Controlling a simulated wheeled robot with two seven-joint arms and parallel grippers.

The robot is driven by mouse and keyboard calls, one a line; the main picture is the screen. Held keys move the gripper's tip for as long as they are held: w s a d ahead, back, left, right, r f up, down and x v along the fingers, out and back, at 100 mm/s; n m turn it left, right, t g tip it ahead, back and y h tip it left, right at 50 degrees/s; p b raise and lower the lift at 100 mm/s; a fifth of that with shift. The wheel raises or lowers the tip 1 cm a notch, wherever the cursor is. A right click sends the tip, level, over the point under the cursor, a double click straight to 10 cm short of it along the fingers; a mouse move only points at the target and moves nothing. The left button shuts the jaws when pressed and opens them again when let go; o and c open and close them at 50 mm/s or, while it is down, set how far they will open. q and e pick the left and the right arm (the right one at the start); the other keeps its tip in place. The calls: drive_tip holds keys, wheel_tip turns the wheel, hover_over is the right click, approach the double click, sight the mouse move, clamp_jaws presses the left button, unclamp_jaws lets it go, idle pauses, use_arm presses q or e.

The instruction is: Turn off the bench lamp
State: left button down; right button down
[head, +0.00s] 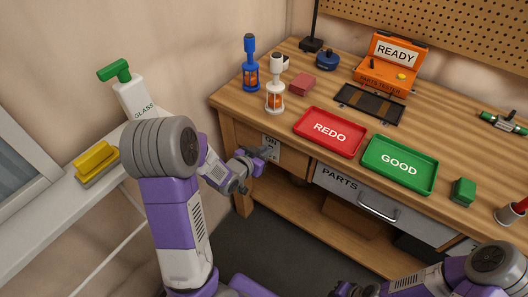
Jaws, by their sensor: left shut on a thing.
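A pale switch plate (270,142) marked "ON" is on the front of the wooden bench, below its left part. My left gripper (262,156) is at the plate's lower part, shut on the switch there; its fingers hide the switch itself. A black post on a dark base (311,44), likely the bench lamp's stand, rises at the back of the bench; its top is out of view, so the lamp's light cannot be seen. My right gripper (348,289) is partly in view at the bottom edge, away from the bench; its jaws are unclear.
The bench holds a red REDO tray (329,145), a green GOOD tray (372,168), an orange tester (390,78), and blue (251,48) and white (276,64) lantern-like pieces. The PARTS drawer (330,180) has a protruding handle. A shelf with a spray bottle (132,98) stands left.

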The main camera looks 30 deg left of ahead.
use_arm(q)
drive_tip(key=shift+f, duration=0.1)
drive_tip(key=shift+s+f+t+h, duration=0.1)
drive_tip(key=shift+f+t, duration=0.55)
drive_tip(key=shift+t, duration=0.8)
drive_tip(key=shift+w+f+t+h, duration=0.1)
drive_tip(key=shift+f+t, duration=0.55)
drive_tip(key=shift+t, duration=0.85)
drive_tip(key=shift+s+f+t+h, duration=0.1)
drive_tip(key=shift+f+t, duration=0.55)
drive_tip(key=shift+t, duration=0.8)
drive_tip(key=c, duration=1.2)
unclamp_jaws()
